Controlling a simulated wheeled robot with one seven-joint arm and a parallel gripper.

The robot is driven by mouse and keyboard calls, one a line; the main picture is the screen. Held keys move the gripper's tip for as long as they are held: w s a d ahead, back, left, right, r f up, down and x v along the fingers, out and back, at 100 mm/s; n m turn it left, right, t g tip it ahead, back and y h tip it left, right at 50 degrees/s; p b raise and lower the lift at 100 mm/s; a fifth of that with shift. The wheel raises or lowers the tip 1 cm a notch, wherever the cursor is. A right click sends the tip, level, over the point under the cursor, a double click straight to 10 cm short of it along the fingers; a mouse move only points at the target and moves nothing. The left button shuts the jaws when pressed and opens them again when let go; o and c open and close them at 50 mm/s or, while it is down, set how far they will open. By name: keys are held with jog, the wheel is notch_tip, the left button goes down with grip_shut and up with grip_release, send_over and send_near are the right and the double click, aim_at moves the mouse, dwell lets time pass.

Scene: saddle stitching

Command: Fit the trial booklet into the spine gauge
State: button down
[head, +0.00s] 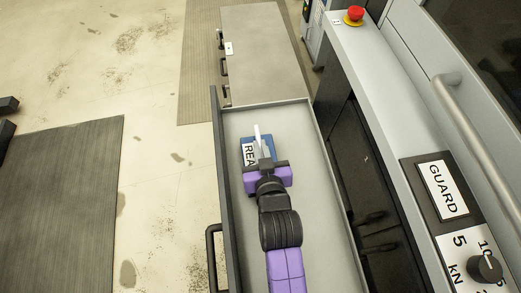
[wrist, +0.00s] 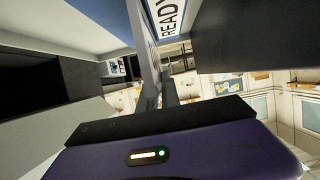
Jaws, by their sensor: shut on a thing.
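My gripper (head: 266,163) reaches into an open drawer and is shut on a thin, pale, upright piece (head: 257,133), which looks like the booklet seen edge-on. A blue block with a white label reading "REA" (head: 249,154) is just left of and behind the jaws; it seems to be the spine gauge. In the wrist view a grey upright slab (wrist: 146,45) rises from between the dark fingers (wrist: 168,92), beside a "READY" label (wrist: 170,18). Whether the booklet is in the gauge or only beside it, I cannot tell.
The drawer's rim (head: 215,130) stands close on the left, and a grey cabinet top (head: 262,50) lies behind. A machine with a guard panel (head: 442,188) and red button (head: 355,13) is on the right. The drawer floor around the block looks clear.

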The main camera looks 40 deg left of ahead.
jog(key=shift+f, duration=1)
jog(key=shift+f, duration=0.1)
jog(key=c, duration=1.6)
grip_release()
jog(key=shift+o, duration=0.2)
jog(key=shift+r, duration=0.2)
jog(key=v, duration=1.2)
